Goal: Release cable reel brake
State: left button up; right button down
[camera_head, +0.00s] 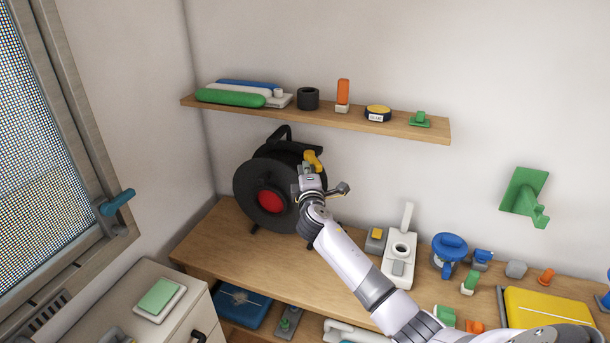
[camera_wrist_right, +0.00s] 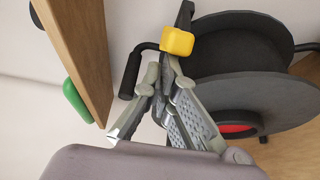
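The black cable reel (camera_head: 246,180) with a red hub (camera_head: 271,200) stands on the wooden bench below the shelf. In the right wrist view the reel (camera_wrist_right: 280,101) fills the right side. Its yellow brake knob (camera_head: 314,158) is at the reel's upper right; it also shows in the right wrist view (camera_wrist_right: 177,41). My right gripper (camera_head: 307,170) is just below the knob. My left gripper is out of view.
A wooden shelf (camera_head: 400,128) with bottles, a black ring and small parts hangs above the reel. The bench (camera_head: 220,248) holds a white device (camera_head: 398,265), a blue item (camera_head: 448,250) and a yellow case (camera_head: 545,308) to the right. A green bracket (camera_head: 523,195) is on the wall.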

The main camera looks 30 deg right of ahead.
jog(key=shift+s+d+f, duration=0.1)
jog(key=shift+s+d, duration=0.2)
jog(key=shift+d, duration=0.35)
jog(key=shift+s+d, duration=0.25)
jog(key=shift+d, duration=0.35)
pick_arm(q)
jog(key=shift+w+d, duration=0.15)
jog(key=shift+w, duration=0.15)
pick_arm(e)
jog(key=shift+s, duration=0.1)
jog(key=shift+s+a, duration=0.2)
jog(key=shift+s, duration=0.2)
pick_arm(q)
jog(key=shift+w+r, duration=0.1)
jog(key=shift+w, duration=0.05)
pick_arm(e)
jog(key=v, duration=1.1)
